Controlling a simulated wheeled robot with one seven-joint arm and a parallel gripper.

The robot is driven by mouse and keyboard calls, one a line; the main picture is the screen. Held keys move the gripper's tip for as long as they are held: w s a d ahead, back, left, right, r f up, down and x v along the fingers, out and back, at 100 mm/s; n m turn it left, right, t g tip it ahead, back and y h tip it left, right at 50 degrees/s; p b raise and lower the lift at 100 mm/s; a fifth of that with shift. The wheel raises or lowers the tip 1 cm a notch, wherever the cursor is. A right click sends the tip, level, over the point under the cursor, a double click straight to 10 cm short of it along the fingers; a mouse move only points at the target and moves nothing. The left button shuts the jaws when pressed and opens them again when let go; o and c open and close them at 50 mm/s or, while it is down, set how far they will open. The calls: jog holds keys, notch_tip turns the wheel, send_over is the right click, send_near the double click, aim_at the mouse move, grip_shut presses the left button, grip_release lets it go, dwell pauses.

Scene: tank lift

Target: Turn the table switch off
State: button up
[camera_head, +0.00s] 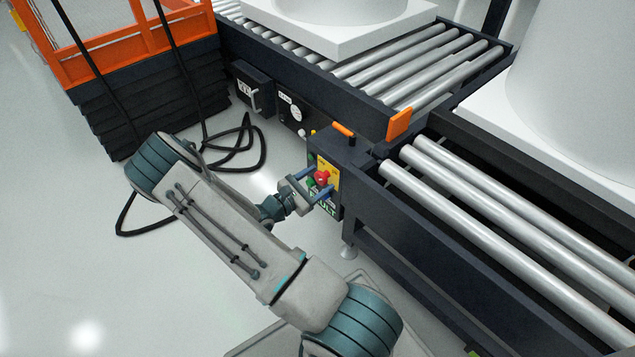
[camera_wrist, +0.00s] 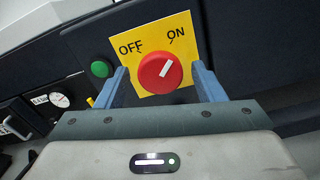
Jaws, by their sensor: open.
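The table switch is a red round knob (camera_wrist: 160,72) on a yellow plate (camera_wrist: 182,27) marked OFF at left and ON at right. Its white pointer line tilts up and right, toward ON. My gripper (camera_wrist: 162,88) is open, with one blue finger on each side of the knob in the wrist view. I cannot tell whether the fingers touch it. In the head view the knob (camera_head: 322,178) sits on the dark box at the table's end, and my gripper (camera_head: 318,188) is right at it, partly covering the plate.
A green button (camera_wrist: 102,68) is left of the plate. A lever with an orange grip (camera_head: 343,130) stands on top of the box. Roller tables (camera_head: 470,215) extend right. An orange-railed lift (camera_head: 110,45) stands at upper left. Black cable (camera_head: 235,150) lies on the floor.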

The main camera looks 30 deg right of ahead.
jog(key=c, duration=1)
jog(key=shift+r+n+p, duration=0.1)
jog(key=shift+n+p, duration=0.2)
jog(key=shift+p, duration=0.2)
jog(key=n+p, duration=0.2)
jog(key=p, duration=0.1)
jog(key=shift+r+n, duration=0.15)
jog(key=shift+n, duration=0.25)
jog(key=n+p, duration=0.4)
jog(key=n, duration=0.1)
jog(key=shift+s, duration=0.1)
jog(key=n+p, duration=0.2)
jog(key=n, duration=0.3)
jog(key=shift+a+f+n+p, duration=0.15)
jog(key=shift+n+p, duration=0.5)
jog(key=shift+n, duration=1.65)
